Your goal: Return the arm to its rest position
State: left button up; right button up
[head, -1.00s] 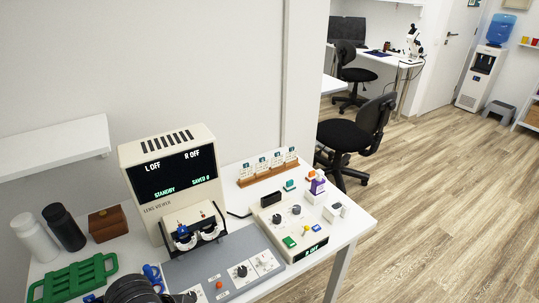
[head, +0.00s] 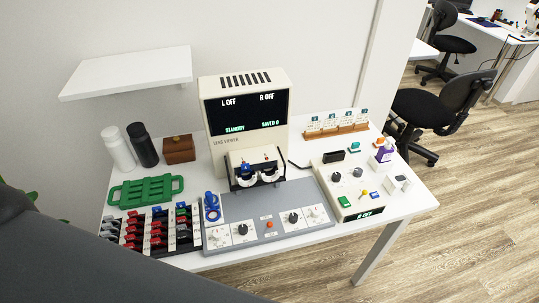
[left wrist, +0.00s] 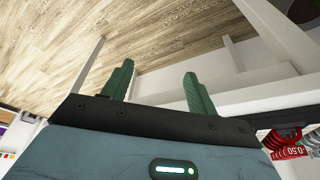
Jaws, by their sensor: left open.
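My left gripper (left wrist: 158,74) shows in the left wrist view with its two green fingers wide apart and nothing between them. Beyond the fingers are wood floor and white table parts. In the head view my dark left arm (head: 120,262) crosses the lower left corner, in front of the table's near left side. The left fingers are not visible in the head view. My right arm and gripper are in neither view.
The white table (head: 402,204) bears a lens viewer (head: 218,160), a grey control panel (head: 262,213), a green rack (head: 147,191) and a tray of coloured lenses (head: 150,230). Red lenses (left wrist: 285,144) show in the wrist view. A shelf (head: 130,73) hangs above left.

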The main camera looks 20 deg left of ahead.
pick_arm(q)
jog(key=w+d+f+t+h, duration=0.1)
jog(key=w+d+f+t, duration=0.1)
jog(key=w+f+t, duration=0.2)
jog(key=shift+f+t, duration=1)
jog(key=shift+f, duration=0.8)
jog(key=shift+w, duration=0.1)
dwell(0.6)
